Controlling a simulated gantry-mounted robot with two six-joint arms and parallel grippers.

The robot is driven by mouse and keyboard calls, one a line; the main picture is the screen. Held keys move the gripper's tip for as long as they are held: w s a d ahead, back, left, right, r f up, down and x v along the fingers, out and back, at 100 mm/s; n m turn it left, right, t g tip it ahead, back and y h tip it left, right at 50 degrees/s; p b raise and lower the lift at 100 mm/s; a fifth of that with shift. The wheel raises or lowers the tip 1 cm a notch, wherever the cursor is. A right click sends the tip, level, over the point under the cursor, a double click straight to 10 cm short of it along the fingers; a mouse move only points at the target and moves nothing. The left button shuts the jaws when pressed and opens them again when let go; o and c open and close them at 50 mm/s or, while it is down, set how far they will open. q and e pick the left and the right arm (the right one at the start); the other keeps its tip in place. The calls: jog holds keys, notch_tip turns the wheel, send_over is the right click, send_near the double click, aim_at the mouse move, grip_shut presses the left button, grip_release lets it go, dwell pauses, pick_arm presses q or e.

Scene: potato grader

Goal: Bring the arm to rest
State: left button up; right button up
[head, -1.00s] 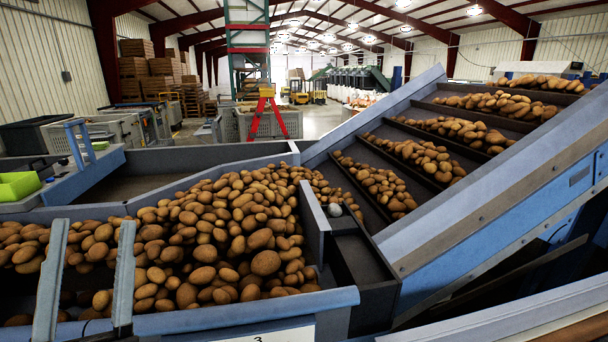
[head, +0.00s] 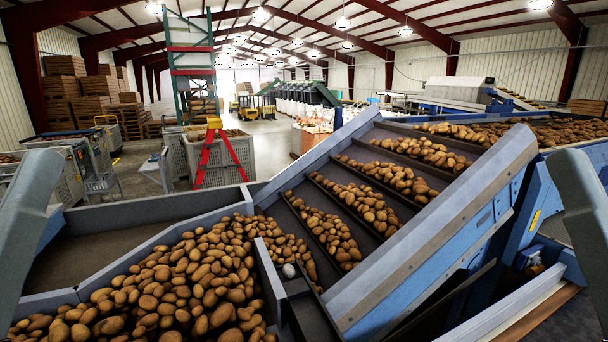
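A grey part of my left arm (head: 27,222) stands at the left edge of the head view. A grey part of my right arm (head: 585,215) stands at the right edge. Neither gripper's fingertips show, so I cannot see whether they are open or hold anything. The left arm part overlaps the side of the potato hopper in the picture; I cannot tell whether it touches.
Potatoes (head: 185,285) fill the hopper at lower left. A blue-sided inclined conveyor (head: 430,240) carries more up to the right. A pale round object (head: 289,271) lies at its foot. A red stepladder (head: 216,150) and crates stand behind on open floor.

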pick_arm(q)
notch_tip(320, 180, up, 18)
jog(key=p, duration=1.4)
pick_arm(e)
notch_tip(320, 180, up, 18)
pick_arm(q)
notch_tip(320, 180, down, 35)
jog(key=b, duration=3.5)
pick_arm(e)
notch_tip(320, 180, down, 35)
pick_arm(q)
jog(key=shift+f, duration=0.1)
pick_arm(e)
jog(key=shift+f, duration=0.1)
